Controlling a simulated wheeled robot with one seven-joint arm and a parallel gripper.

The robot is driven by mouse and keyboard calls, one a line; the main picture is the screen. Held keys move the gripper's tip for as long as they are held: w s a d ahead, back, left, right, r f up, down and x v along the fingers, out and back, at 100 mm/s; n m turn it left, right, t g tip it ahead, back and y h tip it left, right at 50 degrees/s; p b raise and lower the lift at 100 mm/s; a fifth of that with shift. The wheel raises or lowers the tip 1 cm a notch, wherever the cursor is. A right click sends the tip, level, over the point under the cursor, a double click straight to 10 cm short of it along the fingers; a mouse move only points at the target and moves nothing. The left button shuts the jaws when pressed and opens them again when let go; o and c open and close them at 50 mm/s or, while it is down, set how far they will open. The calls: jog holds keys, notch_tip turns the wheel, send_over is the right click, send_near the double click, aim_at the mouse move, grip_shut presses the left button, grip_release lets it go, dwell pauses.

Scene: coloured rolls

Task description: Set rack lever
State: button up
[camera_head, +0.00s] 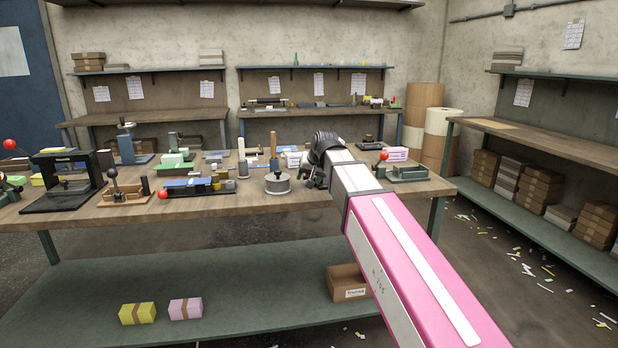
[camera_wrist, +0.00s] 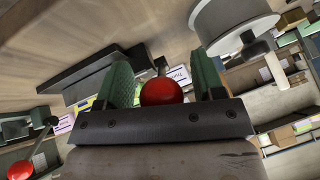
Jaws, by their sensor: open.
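My gripper (camera_wrist: 167,68) is open, with a green-padded finger on each side. A red ball knob (camera_wrist: 161,92) on a short metal stem appears between the fingers in the wrist view; I cannot tell whether either finger touches it. A flat black base (camera_wrist: 85,74) lies behind the fingers, and the knob seems to belong to it. In the head view my gripper (camera_head: 318,165) is over the bench just right of a round grey pot, and it hides that knob and most of its fixture.
A green device with another red knob (camera_head: 384,156) stands to the right, by a pink box (camera_head: 396,153). A fixture with a red knob (camera_head: 163,195) lies to the left. The bench (camera_head: 250,211) is crowded towards the back.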

jog(key=v, duration=1)
jog(key=shift+s+d+r, duration=0.15)
jog(key=shift+s+r, duration=0.05)
